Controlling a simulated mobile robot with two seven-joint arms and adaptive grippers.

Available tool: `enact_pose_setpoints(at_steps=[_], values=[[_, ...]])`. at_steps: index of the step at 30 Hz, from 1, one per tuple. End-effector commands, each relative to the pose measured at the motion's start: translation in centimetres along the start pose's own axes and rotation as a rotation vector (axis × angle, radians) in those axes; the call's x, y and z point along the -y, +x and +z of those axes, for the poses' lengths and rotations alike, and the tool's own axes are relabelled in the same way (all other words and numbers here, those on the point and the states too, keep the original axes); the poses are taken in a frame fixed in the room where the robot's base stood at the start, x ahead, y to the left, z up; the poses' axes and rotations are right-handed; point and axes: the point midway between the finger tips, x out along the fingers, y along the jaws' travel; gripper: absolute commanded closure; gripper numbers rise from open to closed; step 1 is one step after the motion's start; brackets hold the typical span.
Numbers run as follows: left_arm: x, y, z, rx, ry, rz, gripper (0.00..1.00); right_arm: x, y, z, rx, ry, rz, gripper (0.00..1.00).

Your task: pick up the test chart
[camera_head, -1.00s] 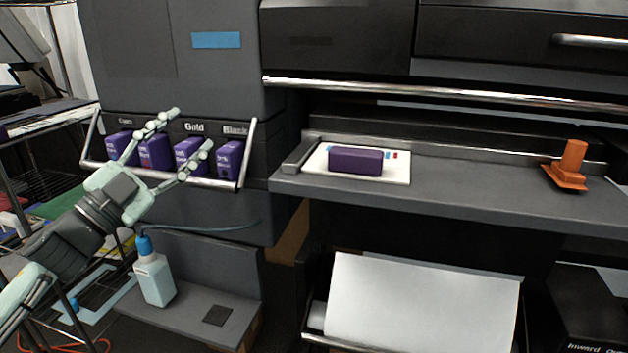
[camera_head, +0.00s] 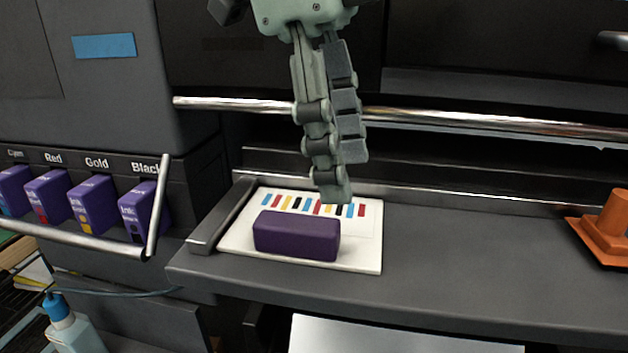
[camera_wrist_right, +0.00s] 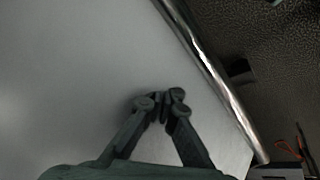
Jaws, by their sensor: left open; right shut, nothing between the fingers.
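The test chart (camera_head: 357,226) is a white sheet with a row of coloured patches along its far side. It lies flat on the grey shelf of the printer. A dark purple block (camera_head: 297,235) lies on the chart and hides part of its near half. My left gripper (camera_head: 335,180) comes down from the top, fingers pointing down over the chart's far side. Its fingers overlap in the head view, and it holds nothing. Whether its tips touch the chart is hard to tell. My right gripper (camera_wrist_right: 160,100) is shut and empty in the right wrist view, before a plain grey surface.
A raised grey edge piece (camera_head: 221,215) borders the chart on the left. A metal bar (camera_head: 450,120) runs across behind the gripper. Purple ink cartridges (camera_head: 93,204) stand at left behind a rail. An orange object (camera_head: 604,232) stands at far right. The shelf (camera_head: 470,260) between is clear.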

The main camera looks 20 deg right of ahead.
Motion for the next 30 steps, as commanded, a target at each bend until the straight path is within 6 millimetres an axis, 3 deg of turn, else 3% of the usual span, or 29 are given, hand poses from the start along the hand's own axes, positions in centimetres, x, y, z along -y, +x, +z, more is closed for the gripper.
enact_pose_setpoints(at_steps=[3,6,21,30], values=[[-0.9,-0.5,2.3,0.175,-0.088,0.023,0.48,1.0,-0.5,1.0,0.008,-0.031,-0.045,1.0],[-1.2,-0.2,3.3,0.228,-0.121,0.03,0.48,1.3,-0.6,1.3,0.011,-0.04,-0.06,1.0],[-2.0,5.8,5.3,0.231,-0.122,0.034,0.48,1.4,0.0,1.3,0.015,-0.04,-0.064,1.0],[-2.0,6.8,5.5,0.229,-0.122,0.031,0.48,1.5,0.1,1.3,0.013,-0.04,-0.064,1.0]])
